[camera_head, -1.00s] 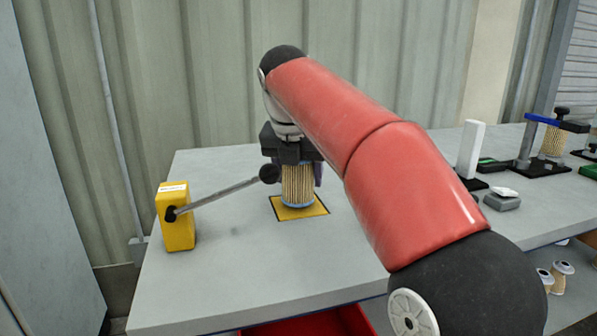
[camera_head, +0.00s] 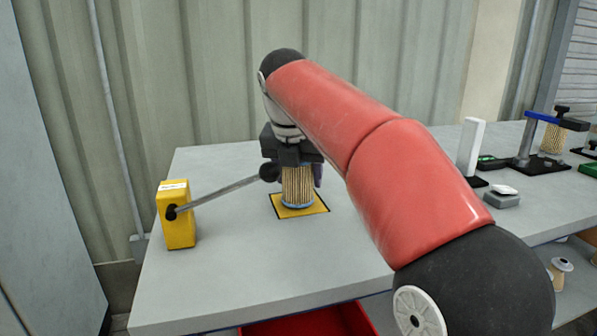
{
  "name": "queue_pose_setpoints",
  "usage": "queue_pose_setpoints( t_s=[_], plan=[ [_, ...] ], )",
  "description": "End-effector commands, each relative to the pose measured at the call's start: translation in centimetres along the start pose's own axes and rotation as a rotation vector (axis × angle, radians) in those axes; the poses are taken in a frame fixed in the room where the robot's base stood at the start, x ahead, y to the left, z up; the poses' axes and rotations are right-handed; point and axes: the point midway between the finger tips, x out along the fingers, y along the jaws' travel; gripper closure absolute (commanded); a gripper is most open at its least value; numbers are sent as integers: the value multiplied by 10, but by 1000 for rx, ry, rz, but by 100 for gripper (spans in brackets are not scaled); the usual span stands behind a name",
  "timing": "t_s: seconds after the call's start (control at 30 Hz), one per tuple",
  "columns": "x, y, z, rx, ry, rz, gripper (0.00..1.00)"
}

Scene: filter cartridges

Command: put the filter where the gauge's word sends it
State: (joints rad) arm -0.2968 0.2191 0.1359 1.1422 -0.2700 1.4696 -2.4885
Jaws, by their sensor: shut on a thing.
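The filter (camera_head: 298,187) is a pleated tan cartridge with a pale blue-grey lower rim. It stands upright at the yellow square (camera_head: 311,211) on the table; I cannot tell whether it touches the square. My gripper (camera_head: 297,165) is shut on the filter from above, and its dark body hides the filter's top. A yellow box (camera_head: 176,220) with a long grey lever (camera_head: 225,193) stands to the left. The lever's dark knob (camera_head: 269,172) is beside my gripper, and I cannot tell whether they touch. No gauge word is readable.
A red bin (camera_head: 315,322) is below the table's front edge. On the right are a white upright block (camera_head: 470,148), a small grey device (camera_head: 501,197) and a stand with a blue arm (camera_head: 538,135) near another filter (camera_head: 553,139). A further filter (camera_head: 560,272) is on a lower shelf.

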Motion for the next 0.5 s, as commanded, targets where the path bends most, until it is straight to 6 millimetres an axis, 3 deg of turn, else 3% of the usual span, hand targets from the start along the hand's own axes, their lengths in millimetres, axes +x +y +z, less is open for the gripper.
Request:
queue_pose_setpoints(
  t_s=[0.4,0.43,0.5],
  plan=[
    [2,0,-1,0,0,0,66],
    [2,0,-1,0,0,0,38],
    [2,0,-1,0,0,0,29]
  ],
)
